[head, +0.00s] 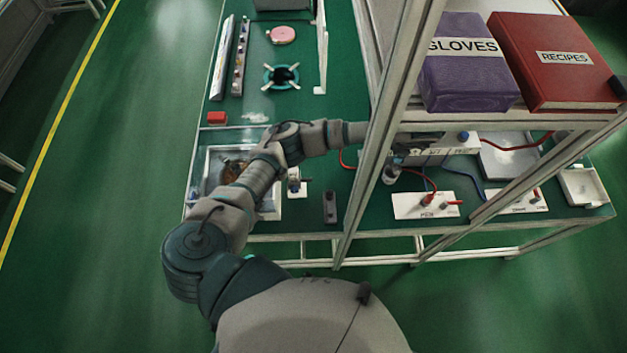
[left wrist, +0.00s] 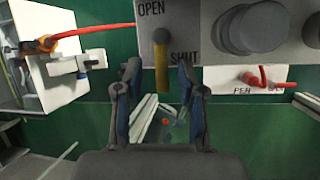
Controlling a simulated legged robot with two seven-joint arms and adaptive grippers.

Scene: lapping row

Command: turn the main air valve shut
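In the left wrist view the main air valve's yellow lever (left wrist: 162,68) hangs straight down from a dark pivot on a grey panel (left wrist: 190,18). The word OPEN is at its upper left and SHUT at its lower right. My left gripper (left wrist: 158,72) is open, with one finger on each side of the lever in the picture. I cannot tell whether either finger touches it. In the head view my left arm reaches right under the shelf, and its gripper (head: 425,140) is partly hidden behind a shelf post. The lever cannot be made out there. My right gripper is not in view.
A shelf post (head: 385,125) stands close to my left forearm. The shelf above carries a purple GLOVES box (head: 465,75) and a red RECIPES book (head: 555,75). A white PEN panel (head: 408,208) with red leads sits below. A white box (left wrist: 65,85) with a red hose is at left.

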